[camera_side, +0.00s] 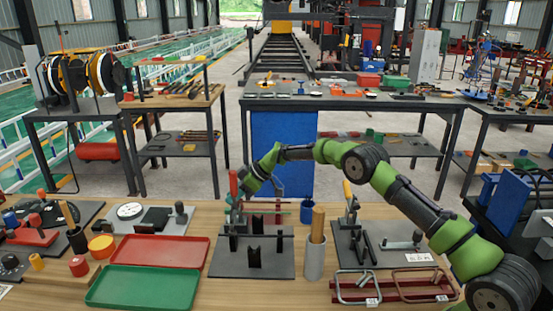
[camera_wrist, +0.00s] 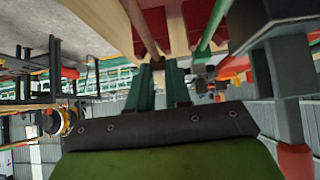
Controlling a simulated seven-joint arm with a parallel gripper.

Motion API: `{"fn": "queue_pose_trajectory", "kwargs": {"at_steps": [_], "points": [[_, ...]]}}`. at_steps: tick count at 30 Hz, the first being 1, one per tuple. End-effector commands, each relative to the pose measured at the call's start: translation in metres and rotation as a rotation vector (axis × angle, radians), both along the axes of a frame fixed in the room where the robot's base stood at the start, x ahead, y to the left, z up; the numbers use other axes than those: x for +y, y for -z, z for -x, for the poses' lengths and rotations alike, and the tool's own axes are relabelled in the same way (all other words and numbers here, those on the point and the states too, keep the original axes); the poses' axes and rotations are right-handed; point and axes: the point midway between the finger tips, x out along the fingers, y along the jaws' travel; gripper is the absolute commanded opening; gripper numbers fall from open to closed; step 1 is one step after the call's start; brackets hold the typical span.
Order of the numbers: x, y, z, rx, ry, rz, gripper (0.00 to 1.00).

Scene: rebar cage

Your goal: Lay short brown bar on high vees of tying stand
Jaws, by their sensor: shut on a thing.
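The tying stand (camera_side: 225,262) is a grey plate with upright black vee posts, standing in the middle of the bench in the side view. My gripper (camera_side: 240,199) is low over the left rear part of the stand. In the wrist view the two dark green fingers (camera_wrist: 162,86) are closed around a thin brown bar (camera_wrist: 141,28), which runs from between them to the top edge. In the side view the held bar is too small and covered to make out clearly, and I cannot tell whether it touches the vees.
A red tray (camera_side: 160,251) and a green tray (camera_side: 140,288) lie left of the stand. A grey cup (camera_side: 315,262) with a wooden handle stands close on its right. A red-handled tool (camera_side: 233,183) rises beside my gripper. Another fixture plate (camera_side: 398,257) lies farther right.

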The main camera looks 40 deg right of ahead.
Motion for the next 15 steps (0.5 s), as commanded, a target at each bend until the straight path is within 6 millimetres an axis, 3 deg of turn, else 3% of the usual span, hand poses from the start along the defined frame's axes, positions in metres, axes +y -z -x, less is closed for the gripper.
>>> {"fn": "queue_pose_trajectory", "kwargs": {"at_steps": [9, 15], "points": [[0.0, -0.063, -0.001, -0.006, 0.0, 0.0, 0.0], [-0.001, -0.091, 0.0, -0.004, 0.006, 0.001, 0.0]]}}
